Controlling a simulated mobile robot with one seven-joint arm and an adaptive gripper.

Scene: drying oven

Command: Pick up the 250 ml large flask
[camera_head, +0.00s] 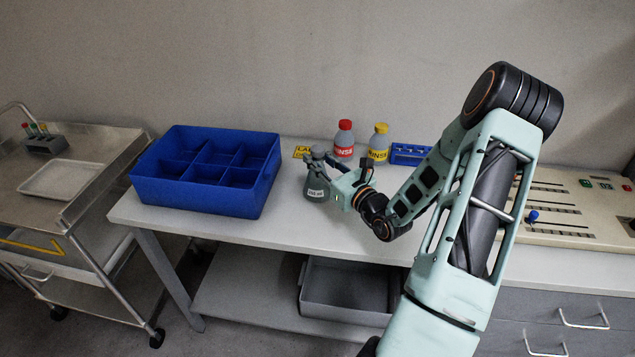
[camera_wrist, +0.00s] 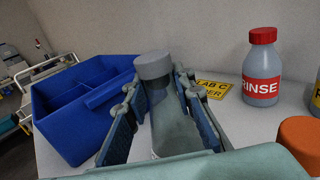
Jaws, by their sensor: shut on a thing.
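The 250 ml large flask (camera_head: 317,184) is a grey conical flask with a grey cap and a white label. It stands upright on or just above the white bench, right of the blue bin; I cannot tell whether its base touches the bench. In the wrist view the flask (camera_wrist: 172,118) is between the two fingers, its cap toward the top. My gripper (camera_head: 330,163) reaches in from the right and is shut on the flask around its upper part. Both blue-padded fingers of my gripper (camera_wrist: 162,112) show on either side of it.
A blue divided bin (camera_head: 207,199) stands left of the flask. A red-capped rinse bottle (camera_head: 344,140) and a yellow-capped bottle (camera_head: 379,143) stand behind, near a yellow label (camera_head: 301,152) and a blue rack (camera_head: 408,154). A metal trolley (camera_head: 100,145) is at far left. Bench front is clear.

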